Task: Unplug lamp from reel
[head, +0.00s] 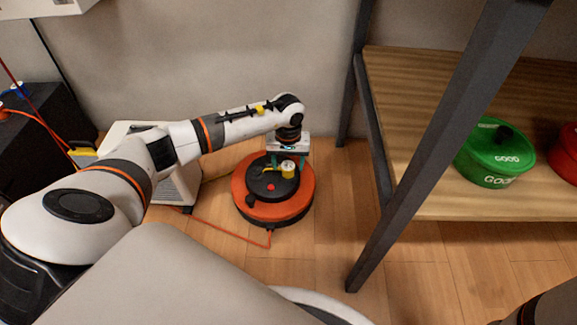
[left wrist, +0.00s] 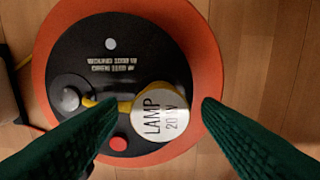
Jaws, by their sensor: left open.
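The orange reel (head: 297,207) with a black top lies on the wooden floor; its orange rim (left wrist: 207,62) also shows in the left wrist view. The lamp plug (head: 288,170) is yellow with a pale round cap, upright on the reel's top. In the left wrist view the cap of the lamp plug (left wrist: 160,112) reads "LAMP 20W", and a yellow cable leaves it to the left. My left gripper (head: 289,159) is open above the reel, its green fingers on either side of the plug in the wrist view. Whether they reach down beside it, I cannot tell. My right gripper is out of view.
A pale box (head: 178,180) stands left of the reel. An orange cable (head: 235,236) crosses the floor.

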